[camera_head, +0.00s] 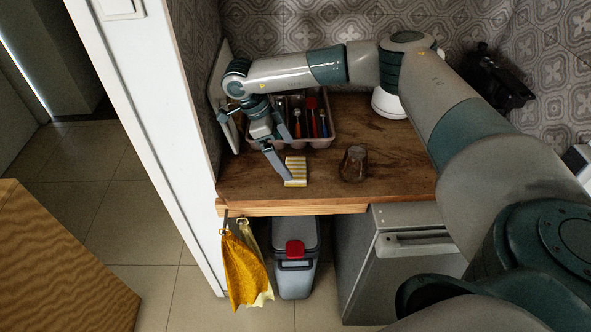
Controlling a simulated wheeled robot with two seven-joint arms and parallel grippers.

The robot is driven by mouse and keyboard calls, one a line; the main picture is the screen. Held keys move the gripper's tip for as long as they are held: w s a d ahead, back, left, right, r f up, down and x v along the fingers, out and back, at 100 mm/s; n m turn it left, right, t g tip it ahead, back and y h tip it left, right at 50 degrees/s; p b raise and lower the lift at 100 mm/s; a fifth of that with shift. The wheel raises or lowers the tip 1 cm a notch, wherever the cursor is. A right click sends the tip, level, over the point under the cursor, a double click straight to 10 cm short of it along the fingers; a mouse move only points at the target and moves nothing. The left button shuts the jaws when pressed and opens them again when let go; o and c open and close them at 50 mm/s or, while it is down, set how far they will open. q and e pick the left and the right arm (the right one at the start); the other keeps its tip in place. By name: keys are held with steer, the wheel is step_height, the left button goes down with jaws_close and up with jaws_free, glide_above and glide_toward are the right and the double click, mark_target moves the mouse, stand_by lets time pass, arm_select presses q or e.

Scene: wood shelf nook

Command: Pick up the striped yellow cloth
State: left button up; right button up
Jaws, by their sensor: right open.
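The striped yellow cloth (298,172), with yellow and white bands, is a small flat piece on the wooden counter near its front edge. My right gripper (288,160) is open above the counter, pointing down, with one finger reaching to the cloth's left edge. I cannot tell whether that finger touches the cloth. Nothing is seen held between the fingers. My left gripper is not in view.
A cutlery tray (320,142) with several utensils stands behind the cloth. A brown glass (354,163) stands to its right. Yellow cloths (245,272) hang below the counter (260,190), beside a grey bin (293,278). A wall edge bounds the left side.

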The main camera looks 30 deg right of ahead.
mark_target(295, 168)
steer(key=p+x, duration=0.2)
steer(key=x, duration=0.2)
steer(key=shift+s+d+f, duration=0.15)
steer(key=shift+d+f, duration=0.05)
steer(key=shift+f, duration=0.4)
steer(key=c, duration=1.1)
